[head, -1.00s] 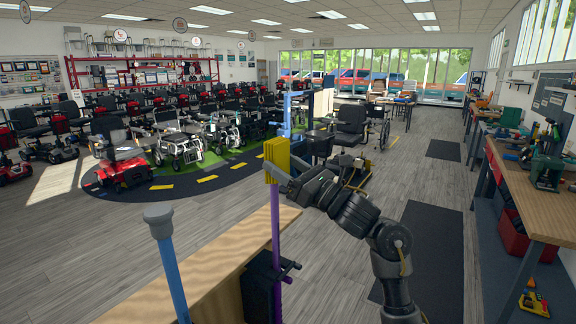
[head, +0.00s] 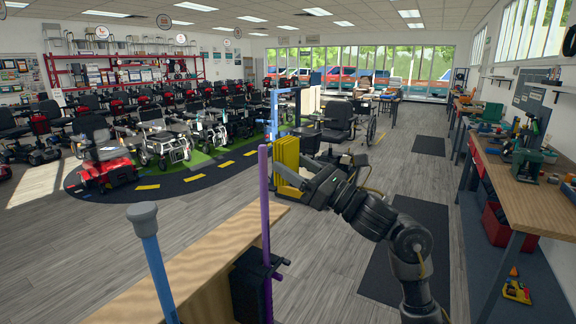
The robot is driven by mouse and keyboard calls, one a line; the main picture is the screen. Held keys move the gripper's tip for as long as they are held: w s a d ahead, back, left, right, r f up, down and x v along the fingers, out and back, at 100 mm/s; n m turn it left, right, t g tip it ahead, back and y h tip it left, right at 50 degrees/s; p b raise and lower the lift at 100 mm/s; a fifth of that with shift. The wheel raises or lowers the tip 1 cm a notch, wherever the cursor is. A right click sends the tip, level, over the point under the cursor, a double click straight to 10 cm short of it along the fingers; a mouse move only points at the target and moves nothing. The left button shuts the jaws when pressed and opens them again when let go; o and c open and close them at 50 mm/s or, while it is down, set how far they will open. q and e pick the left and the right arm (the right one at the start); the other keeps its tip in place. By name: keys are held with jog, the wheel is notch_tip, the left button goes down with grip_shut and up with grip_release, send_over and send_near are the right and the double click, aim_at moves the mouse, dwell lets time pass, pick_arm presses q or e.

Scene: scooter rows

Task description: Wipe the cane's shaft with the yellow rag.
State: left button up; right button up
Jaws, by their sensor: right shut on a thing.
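A thin purple cane shaft (head: 265,205) stands upright in a black holder (head: 256,284) at the edge of a wooden surface. Its upper end shows bare. My right gripper (head: 304,184) is shut on the yellow rag (head: 286,158), which hangs as a folded upright pad just right of the purple shaft. A narrow gap shows between rag and shaft in this view; I cannot tell their distance in depth. A blue shaft with a grey top (head: 143,216) rises at the lower left. My left gripper is out of view.
A wooden counter (head: 165,280) runs below the cane. A workbench (head: 525,205) with tools lines the right side. Rows of scooters and wheelchairs (head: 105,160) fill the far left. Grey floor is open beyond the counter and to the right.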

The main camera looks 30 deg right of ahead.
jog(key=shift+s, duration=0.1)
jog(key=shift+s+d, duration=0.4)
jog(key=shift+s, duration=0.25)
jog(key=shift+s+d, duration=0.35)
jog(key=shift+s, duration=0.25)
